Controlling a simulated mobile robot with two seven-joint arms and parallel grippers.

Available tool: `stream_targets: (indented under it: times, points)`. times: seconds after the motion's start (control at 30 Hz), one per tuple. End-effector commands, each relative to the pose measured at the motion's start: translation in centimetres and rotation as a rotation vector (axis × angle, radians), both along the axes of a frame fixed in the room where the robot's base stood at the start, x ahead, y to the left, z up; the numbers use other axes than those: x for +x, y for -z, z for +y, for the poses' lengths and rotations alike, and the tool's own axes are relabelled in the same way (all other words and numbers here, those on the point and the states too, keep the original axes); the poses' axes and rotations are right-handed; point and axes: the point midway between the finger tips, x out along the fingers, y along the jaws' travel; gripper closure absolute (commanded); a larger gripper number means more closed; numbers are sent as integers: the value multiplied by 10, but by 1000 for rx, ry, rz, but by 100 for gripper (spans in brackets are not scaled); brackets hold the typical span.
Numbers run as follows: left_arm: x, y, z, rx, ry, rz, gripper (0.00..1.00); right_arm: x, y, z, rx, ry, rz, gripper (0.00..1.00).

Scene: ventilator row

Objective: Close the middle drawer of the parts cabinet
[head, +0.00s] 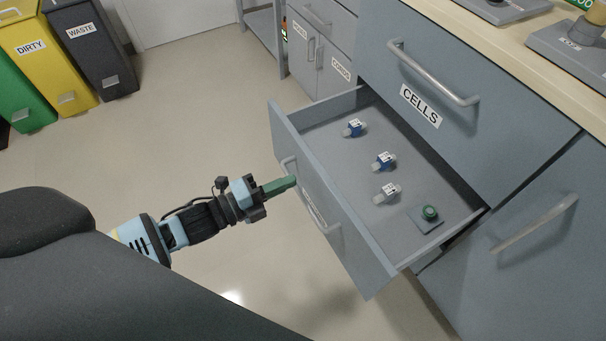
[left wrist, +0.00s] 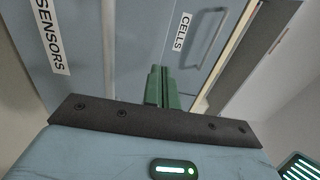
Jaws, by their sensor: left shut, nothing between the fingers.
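The grey drawer (head: 371,245) under the CELLS drawer front is pulled well out, with a bar handle (head: 332,228) on its front. Its label is steeply foreshortened in the head view; a SENSORS label shows on a grey front (left wrist: 85,70) in the left wrist view. Inside the drawer are several small parts, including blue and grey connectors (head: 384,161) and a green button on a plate (head: 429,213). My left gripper (head: 292,183) is shut and empty, its green fingertips pointing at the drawer front near the handle's upper end. Contact cannot be told. My right gripper is out of view.
The CELLS drawer (head: 450,125) above is shut. A cabinet door with a handle (head: 535,222) stands at the right. The worktop (head: 520,60) holds devices. Bins (head: 95,60) stand far left. The floor (head: 190,130) left of the drawer is clear.

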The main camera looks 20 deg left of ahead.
Motion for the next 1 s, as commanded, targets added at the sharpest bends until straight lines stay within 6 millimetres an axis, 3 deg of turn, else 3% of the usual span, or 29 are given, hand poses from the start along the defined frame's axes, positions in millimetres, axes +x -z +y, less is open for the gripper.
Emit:
stream_targets:
  times: [0.3,1.0]
  points:
    - [32,0,-25,-1,0,-1,100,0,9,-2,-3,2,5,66]
    - [41,0,-32,0,0,0,100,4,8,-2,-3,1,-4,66]
